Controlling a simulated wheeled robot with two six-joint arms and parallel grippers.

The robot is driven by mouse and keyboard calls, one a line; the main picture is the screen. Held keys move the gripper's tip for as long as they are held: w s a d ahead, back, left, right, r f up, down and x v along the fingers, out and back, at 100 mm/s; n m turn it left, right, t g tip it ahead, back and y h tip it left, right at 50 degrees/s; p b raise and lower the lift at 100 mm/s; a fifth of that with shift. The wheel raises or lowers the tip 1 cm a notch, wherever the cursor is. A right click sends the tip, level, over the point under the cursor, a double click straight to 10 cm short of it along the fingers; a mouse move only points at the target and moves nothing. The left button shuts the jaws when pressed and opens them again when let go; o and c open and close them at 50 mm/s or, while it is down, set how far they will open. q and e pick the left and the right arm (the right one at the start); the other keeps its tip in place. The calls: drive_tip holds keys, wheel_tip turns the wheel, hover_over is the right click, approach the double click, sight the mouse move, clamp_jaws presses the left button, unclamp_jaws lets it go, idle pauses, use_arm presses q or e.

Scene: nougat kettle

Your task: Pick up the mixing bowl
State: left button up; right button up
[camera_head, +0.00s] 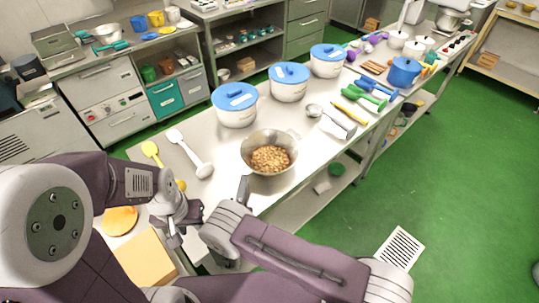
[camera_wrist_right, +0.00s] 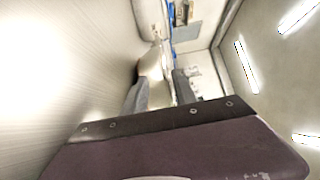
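The mixing bowl (camera_head: 258,138) is a metal bowl holding a heap of brown nuts (camera_head: 270,159). It stands upright near the front edge of the steel table in the head view. My left gripper (camera_head: 183,222) is to the left and in front of the bowl, apart from it; its fingers are too small and overlapped to read. My right gripper (camera_head: 241,192) is just in front of and below the bowl, near the table edge; contact cannot be made out. In the right wrist view its fingers (camera_wrist_right: 160,88) stand apart, with a pale surface beyond them. The bowl is not clearly seen there.
White pots with blue lids (camera_head: 236,105) stand behind the bowl. A white spoon (camera_head: 192,154) and a yellow spoon (camera_head: 152,153) lie to its left. A small metal cup (camera_head: 314,111) and a metal cylinder (camera_head: 338,126) are to its right.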

sight(246, 172)
drive_tip(key=shift+w+d+r, duration=0.1)
drive_tip(key=shift+w, duration=0.15)
drive_tip(key=w, duration=0.1)
drive_tip(key=w+p, duration=0.1)
drive_tip(key=w, duration=0.2)
drive_tip(key=shift+d+r+p, duration=0.3)
drive_tip(key=shift+p, duration=0.1)
drive_tip(key=shift+w+f, duration=0.1)
drive_tip(key=shift+w, duration=0.25)
drive_tip(key=shift+s, duration=0.1)
clamp_jaws()
idle(0.3)
